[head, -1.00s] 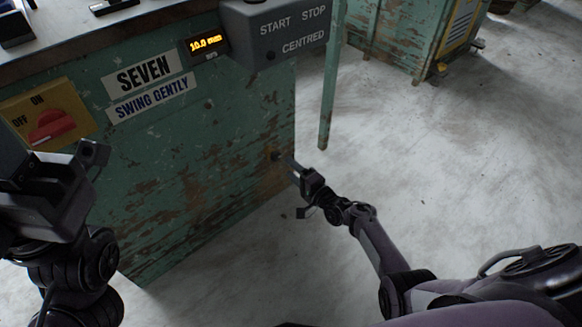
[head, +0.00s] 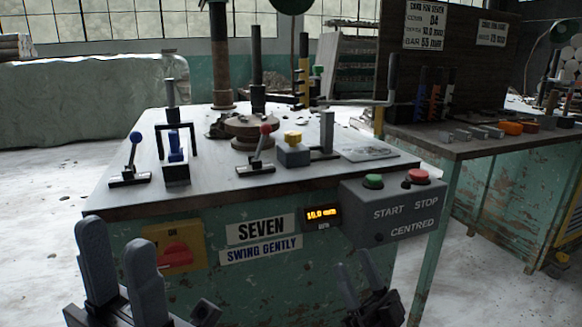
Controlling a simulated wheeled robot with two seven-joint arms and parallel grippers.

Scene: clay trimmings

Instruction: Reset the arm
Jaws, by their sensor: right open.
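The grippers are at the bottom of the head view, in front of the green bench. My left gripper (head: 114,234) points upward at lower left, its two grey fingers apart with nothing between them. My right gripper (head: 355,266) is dark and sits lower centre-right, below the START/STOP box; its fingers are apart and empty. Whether this is the task's arm, I cannot tell.
The green bench (head: 98,198) carries a blue-knob lever (head: 135,138), a red-knob lever (head: 265,130) and a round turntable (head: 250,124). The control box (head: 400,232) has green and red buttons. A red rotary switch (head: 175,254) is on the front. A second bench (head: 470,150) stands right.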

